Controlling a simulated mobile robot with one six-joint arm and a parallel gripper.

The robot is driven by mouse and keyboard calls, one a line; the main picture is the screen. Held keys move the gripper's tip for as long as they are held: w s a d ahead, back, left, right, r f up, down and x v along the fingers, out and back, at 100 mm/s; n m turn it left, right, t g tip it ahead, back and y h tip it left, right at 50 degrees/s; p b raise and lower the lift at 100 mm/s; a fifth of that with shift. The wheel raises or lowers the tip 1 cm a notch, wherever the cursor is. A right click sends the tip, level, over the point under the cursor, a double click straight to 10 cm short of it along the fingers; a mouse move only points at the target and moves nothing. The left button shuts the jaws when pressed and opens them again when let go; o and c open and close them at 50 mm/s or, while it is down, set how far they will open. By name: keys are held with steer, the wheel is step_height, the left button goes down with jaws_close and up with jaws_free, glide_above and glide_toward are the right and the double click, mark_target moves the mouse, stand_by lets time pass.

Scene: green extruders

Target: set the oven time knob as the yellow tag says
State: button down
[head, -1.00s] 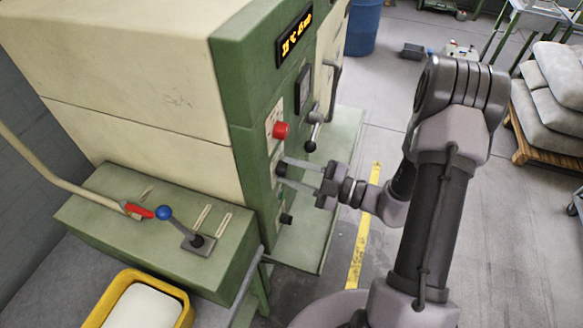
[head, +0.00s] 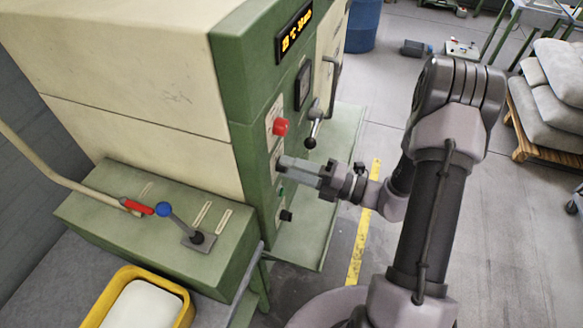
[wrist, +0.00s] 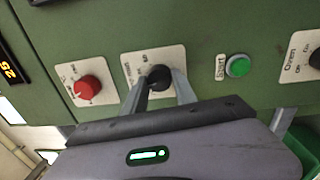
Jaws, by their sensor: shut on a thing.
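The black time knob (wrist: 159,77) sits on a white scale plate on the green oven panel in the wrist view. My gripper (head: 285,164) reaches the panel from the right in the head view, below the red knob. In the wrist view, its two fingers lie on either side of the black knob and are shut on it. In the head view the fingers largely hide this knob. The oven's lit display (head: 295,28) shows yellow figures, too small to read surely; part of it, reading about 25, shows in the wrist view (wrist: 10,70). I cannot make out a yellow tag.
A red knob (wrist: 88,87) is left of the held knob in the wrist view. A green start button (wrist: 238,66) and another black knob (wrist: 315,60) are to the right. A door handle (head: 314,128) sticks out above my gripper in the head view.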

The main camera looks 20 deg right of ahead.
steer(key=shift+n, duration=0.5)
steer(key=c, duration=1)
jaws_free()
steer(key=p+v, duration=0.1)
steer(key=v, duration=1.6)
steer(key=shift+d+p, duration=0.2)
steer(key=shift+p, duration=0.2)
steer(key=shift+f, duration=0.1)
